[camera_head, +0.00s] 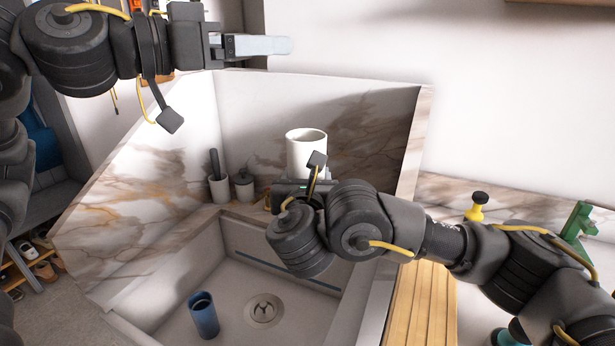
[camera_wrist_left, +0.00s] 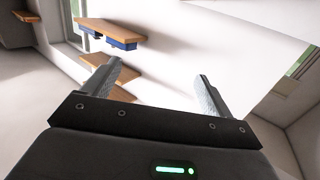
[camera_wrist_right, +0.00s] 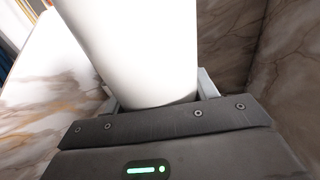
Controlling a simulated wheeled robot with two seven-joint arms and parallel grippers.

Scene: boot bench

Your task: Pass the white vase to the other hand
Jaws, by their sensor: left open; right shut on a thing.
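The white vase (camera_head: 306,150) is a plain, open-topped cylinder, held upright above the back of the sink area in the head view. My right gripper (camera_head: 303,184) is shut on its lower part; the arm hides the fingers in the head view. In the right wrist view the vase (camera_wrist_right: 135,50) fills the space between the fingers of the right gripper (camera_wrist_right: 160,95). My left gripper (camera_head: 262,46) is up at the upper left, apart from the vase. In the left wrist view the left gripper (camera_wrist_left: 158,88) has its fingers spread with nothing between them.
A marble-panelled sink (camera_head: 245,290) lies below, with a blue cup (camera_head: 203,315) in it. A dark-handled item in a cup (camera_head: 218,188) and a small lidded jar (camera_head: 244,186) stand on the back ledge. A yellow bottle (camera_head: 475,210) and slatted wooden board (camera_head: 420,310) are at right.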

